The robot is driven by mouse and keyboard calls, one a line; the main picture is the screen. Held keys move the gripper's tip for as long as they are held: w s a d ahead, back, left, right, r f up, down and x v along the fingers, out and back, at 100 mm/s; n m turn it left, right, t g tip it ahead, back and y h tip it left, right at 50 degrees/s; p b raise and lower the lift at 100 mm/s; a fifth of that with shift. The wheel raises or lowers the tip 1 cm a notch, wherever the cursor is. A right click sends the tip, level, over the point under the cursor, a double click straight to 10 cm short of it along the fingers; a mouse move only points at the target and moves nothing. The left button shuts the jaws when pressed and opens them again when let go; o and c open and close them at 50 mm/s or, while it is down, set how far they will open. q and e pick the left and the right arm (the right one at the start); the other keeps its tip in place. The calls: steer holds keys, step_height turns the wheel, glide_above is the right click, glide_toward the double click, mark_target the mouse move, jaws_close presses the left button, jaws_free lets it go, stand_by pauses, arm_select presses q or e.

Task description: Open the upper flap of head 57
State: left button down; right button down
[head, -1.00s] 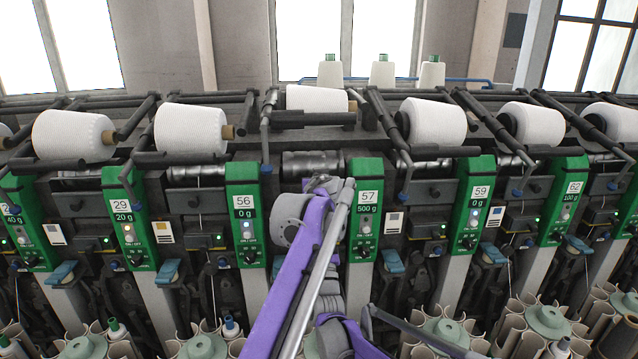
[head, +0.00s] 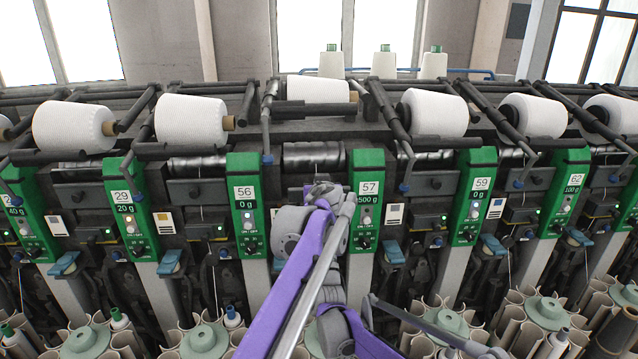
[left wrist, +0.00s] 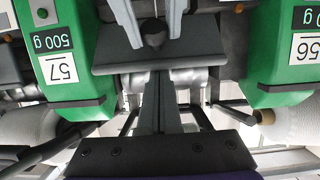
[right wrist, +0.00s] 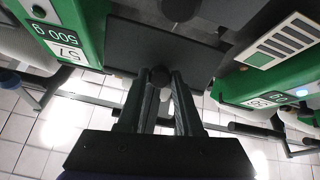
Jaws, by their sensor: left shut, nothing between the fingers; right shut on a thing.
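The head 57 panel (head: 366,200) is green, right of centre in the head view. My purple arm reaches up to its left and covers the flap area; both fingertip pairs are hidden there. In the left wrist view, upside down, a dark flap (left wrist: 190,58) with a round knob (left wrist: 154,36) lies between panels 57 and 56. My left gripper (left wrist: 164,80) is shut and empty close to this flap. In the right wrist view my right gripper (right wrist: 160,88) is shut on a dark knob (right wrist: 160,75) at the edge of a dark flap (right wrist: 150,42). How far the flap is swung is unclear.
The head 56 panel (head: 245,205) stands close on the left, and the head 59 panel (head: 475,195) on the right. A white yarn cone (head: 318,90) and a dark drum (head: 312,157) are above the work spot. Bobbin holders (head: 447,322) crowd the area below.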

arm_select(q)
steer(key=shift+s+f, duration=0.5)
steer(key=shift+s, duration=0.05)
arm_select(e)
steer(key=c, duration=0.6)
jaws_free()
